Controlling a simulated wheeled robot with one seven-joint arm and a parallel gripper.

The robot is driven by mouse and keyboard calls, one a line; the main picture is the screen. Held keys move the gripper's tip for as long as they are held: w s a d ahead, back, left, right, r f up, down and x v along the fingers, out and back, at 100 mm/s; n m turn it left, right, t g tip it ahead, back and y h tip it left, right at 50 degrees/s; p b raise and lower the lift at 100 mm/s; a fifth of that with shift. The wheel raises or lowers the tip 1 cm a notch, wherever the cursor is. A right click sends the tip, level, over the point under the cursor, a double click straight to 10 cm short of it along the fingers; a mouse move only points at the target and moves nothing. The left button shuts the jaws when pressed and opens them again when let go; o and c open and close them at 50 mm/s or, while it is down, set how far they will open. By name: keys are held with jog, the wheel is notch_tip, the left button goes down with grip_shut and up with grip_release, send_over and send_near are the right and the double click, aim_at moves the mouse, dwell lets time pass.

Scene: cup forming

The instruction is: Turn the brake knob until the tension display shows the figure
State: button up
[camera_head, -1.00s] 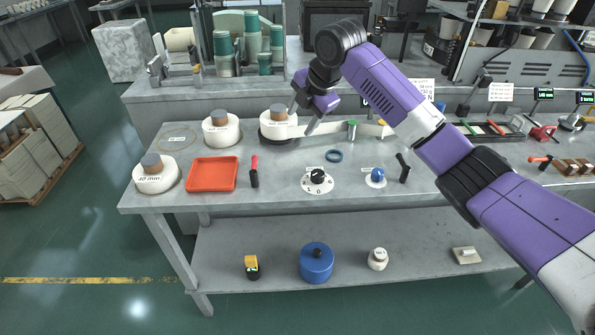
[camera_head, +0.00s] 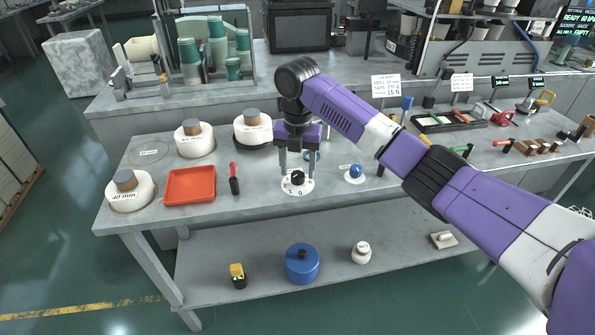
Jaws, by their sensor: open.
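A black knob (camera_head: 298,177) sits on a round white dial plate (camera_head: 297,188) with markings on the bench top. A blue knob (camera_head: 355,171) on a smaller white plate stands to its right. Labels do not show clearly which is the brake knob. My gripper (camera_head: 298,169) points down, open, with its two fingers on either side above the black knob; whether they touch it I cannot tell. A white sign (camera_head: 386,86) behind has a last line that seems to read 15 N. The tension display is not readable; my arm covers the area behind the knob.
An orange tray (camera_head: 190,185), a red-handled tool (camera_head: 234,180) and white reels (camera_head: 194,140) lie left of the dial. Small green-lit displays (camera_head: 500,82) stand at the back right. Bench in front of the dial is clear.

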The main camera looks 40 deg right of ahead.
jog(key=shift+f, duration=0.8)
grip_shut()
jog(key=shift+r+m+p, duration=0.15)
jog(key=shift+m+p, duration=0.15)
jog(key=shift+p, duration=0.1)
